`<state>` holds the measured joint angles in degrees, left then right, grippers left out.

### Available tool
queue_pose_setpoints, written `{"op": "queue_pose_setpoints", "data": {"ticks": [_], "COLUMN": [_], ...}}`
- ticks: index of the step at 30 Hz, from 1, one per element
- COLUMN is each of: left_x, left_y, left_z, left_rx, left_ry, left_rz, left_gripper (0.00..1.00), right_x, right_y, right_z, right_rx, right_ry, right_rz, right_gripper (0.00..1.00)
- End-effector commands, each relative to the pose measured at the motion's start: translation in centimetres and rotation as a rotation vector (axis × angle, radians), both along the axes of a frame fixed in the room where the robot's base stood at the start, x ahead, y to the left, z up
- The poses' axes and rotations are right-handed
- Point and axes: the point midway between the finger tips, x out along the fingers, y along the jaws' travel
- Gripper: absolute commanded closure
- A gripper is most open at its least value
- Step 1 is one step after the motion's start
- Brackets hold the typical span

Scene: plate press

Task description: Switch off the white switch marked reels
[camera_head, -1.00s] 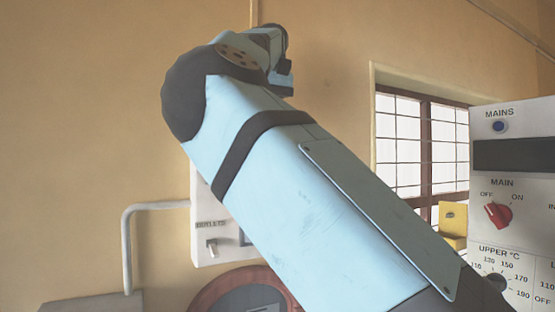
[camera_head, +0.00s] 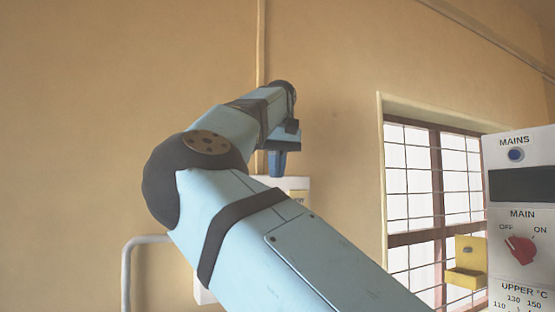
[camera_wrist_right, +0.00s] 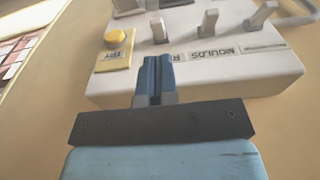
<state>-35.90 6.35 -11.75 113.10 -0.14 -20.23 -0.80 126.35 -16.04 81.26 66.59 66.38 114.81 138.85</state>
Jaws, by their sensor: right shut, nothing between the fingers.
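A white switch box (camera_wrist_right: 205,75) on the wall carries a row of grey toggle levers in the right wrist view. The lever (camera_wrist_right: 159,30) nearest the yellow knob stands above a label that starts with R; my fingers hide the rest of that label. The lever beside it (camera_wrist_right: 208,22) stands by the label MOULDS. My right gripper (camera_wrist_right: 153,65) is shut and empty, its fingertips in front of the box's face near the R label. Contact cannot be told. In the head view my right gripper (camera_head: 277,165) points down over the box's top edge (camera_head: 285,183); my arm hides most of the box.
A yellow knob on a yellow plate (camera_wrist_right: 114,55) sits beside the levers. At right in the head view stand a control panel with a red MAIN knob (camera_head: 519,250), a yellow wall holder (camera_head: 467,262) and a barred window (camera_head: 430,180). A pipe (camera_head: 128,270) runs at left.

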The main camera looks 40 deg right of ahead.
Motion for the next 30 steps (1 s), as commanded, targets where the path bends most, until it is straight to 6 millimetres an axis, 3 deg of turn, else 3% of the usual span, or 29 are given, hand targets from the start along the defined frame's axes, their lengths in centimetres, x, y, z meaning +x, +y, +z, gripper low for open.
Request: {"op": "queue_pose_setpoints", "data": {"ticks": [3,10,30], "left_x": [0.0,0.1,0.2], "left_y": [0.1,0.3,0.0], "left_z": [0.5,0.4,0.0], "left_rx": [0.002,0.0,-0.006], "left_ry": [-0.005,0.004,0.002], "left_rz": [-0.006,0.003,0.007], "left_gripper": [0.57,0.57,0.57], "right_x": [0.2,0.4,0.3], "right_y": [0.1,-0.1,-0.9], "right_z": [-2.0,-4.4,-5.1], "right_rx": [0.002,0.0,-0.01], "right_ry": [0.0,-0.001,-0.032], "right_rz": [0.001,0.001,0.0], "right_gripper": [1.0,1.0,1.0]}}
